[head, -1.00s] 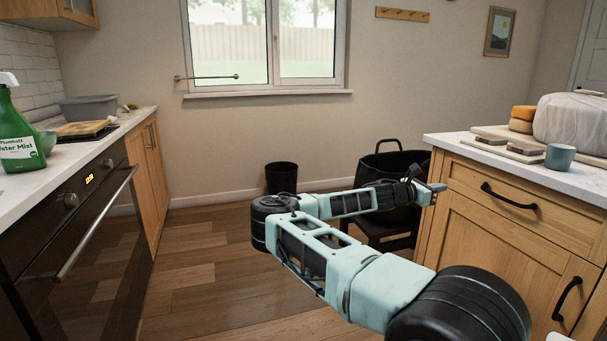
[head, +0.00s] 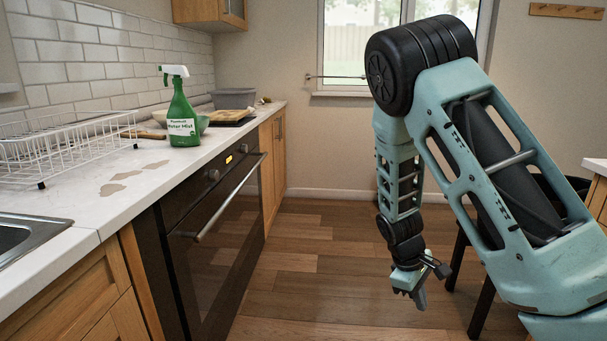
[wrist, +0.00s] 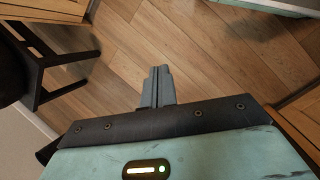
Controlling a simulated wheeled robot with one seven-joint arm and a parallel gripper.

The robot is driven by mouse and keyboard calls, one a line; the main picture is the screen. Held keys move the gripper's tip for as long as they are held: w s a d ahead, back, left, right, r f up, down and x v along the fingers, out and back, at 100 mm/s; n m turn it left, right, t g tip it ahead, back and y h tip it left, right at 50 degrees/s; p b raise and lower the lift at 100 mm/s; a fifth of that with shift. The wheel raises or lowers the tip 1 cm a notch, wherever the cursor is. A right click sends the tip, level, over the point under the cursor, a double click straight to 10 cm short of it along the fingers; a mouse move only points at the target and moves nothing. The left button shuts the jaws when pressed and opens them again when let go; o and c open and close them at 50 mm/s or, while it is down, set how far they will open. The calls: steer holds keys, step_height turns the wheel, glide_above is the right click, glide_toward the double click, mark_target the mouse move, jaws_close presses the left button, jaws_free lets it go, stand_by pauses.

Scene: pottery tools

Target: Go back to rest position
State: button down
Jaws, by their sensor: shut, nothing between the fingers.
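My gripper (head: 418,294) hangs at the end of my folded arm in the head view, pointing down over the wooden floor. In the wrist view its two grey fingers (wrist: 157,86) are together with nothing between them. Only bare floor shows beyond the fingertips.
On the left counter (head: 68,228) stand a green spray bottle (head: 183,112), a white dish rack (head: 62,150) and a grey tub (head: 234,98). An oven (head: 215,230) is below. A dark stool (wrist: 52,62) stands near my arm. The floor (head: 315,245) between is clear.

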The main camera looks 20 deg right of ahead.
steer(key=s+a+r+t+y, duration=0.1)
steer(key=a+r, duration=0.2)
steer(key=a, duration=0.5)
steer(key=s+a+r+n+y, duration=0.1)
steer(key=s+a+r, duration=0.15)
steer(key=a, duration=0.45)
steer(key=s+a+r+t+y, duration=0.1)
steer(key=a+r, duration=0.3)
steer(key=a, duration=0.4)
steer(key=s+a+r+n+y+p, duration=0.1)
steer(key=s+a+r, duration=0.3)
steer(key=s+a, duration=0.15)
steer(key=s+a+r+n, duration=0.2)
steer(key=s+a+r, duration=0.2)
steer(key=s, duration=0.3)
step_height(320, 180, up, 18)
steer(key=p, duration=1.8)
steer(key=shift+m+t, duration=0.3)
